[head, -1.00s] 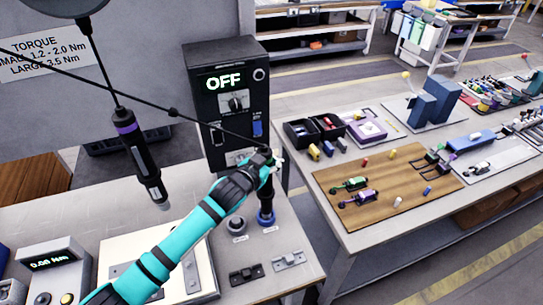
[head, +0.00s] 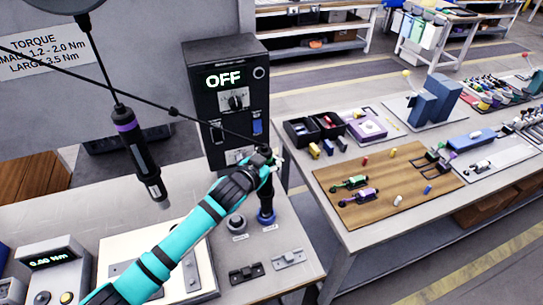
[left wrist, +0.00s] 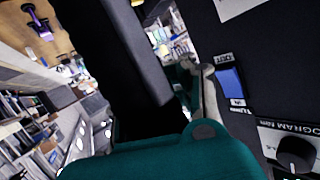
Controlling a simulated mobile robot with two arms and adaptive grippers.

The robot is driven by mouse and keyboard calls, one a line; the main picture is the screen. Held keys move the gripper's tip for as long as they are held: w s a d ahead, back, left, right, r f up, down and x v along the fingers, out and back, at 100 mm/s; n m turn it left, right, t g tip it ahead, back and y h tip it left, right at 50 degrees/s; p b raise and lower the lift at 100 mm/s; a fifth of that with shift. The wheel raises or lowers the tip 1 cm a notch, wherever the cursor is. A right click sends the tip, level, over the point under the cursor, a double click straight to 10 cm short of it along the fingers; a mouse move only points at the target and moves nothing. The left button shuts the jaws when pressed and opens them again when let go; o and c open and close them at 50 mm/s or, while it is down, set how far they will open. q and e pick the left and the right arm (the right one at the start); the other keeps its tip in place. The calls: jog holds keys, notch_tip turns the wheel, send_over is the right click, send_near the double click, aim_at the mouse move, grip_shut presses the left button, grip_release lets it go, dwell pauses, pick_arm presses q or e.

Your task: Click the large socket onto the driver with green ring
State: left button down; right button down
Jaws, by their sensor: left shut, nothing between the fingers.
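My left gripper (head: 272,160) is shut and empty, close in front of the black control box (head: 226,75). In the left wrist view its fingertips (left wrist: 203,85) are beside a blue switch (left wrist: 230,84). A dark upright driver (head: 266,195) stands just below my gripper, its lower end at a blue ring-shaped holder (head: 267,217); its ring colour is hidden or too small to tell. A taut cable runs to its top. A grey round socket (head: 236,222) sits in a labelled holder left of it. A purple-ringed driver (head: 135,148) hangs at the left.
The box display reads OFF. A torque meter (head: 48,262) stands at front left, beside a pale plate (head: 116,252). Two small brackets (head: 246,273) lie at the front edge. A second table (head: 375,238) with a wooden board (head: 400,200) is across a gap at right.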

jog(key=shift+f+b, duration=0.4)
dwell(1.4)
jog(key=shift+r, duration=0.1)
notch_tip(320, 180, up, 7)
jog(key=p, duration=0.7)
dwell(0.3)
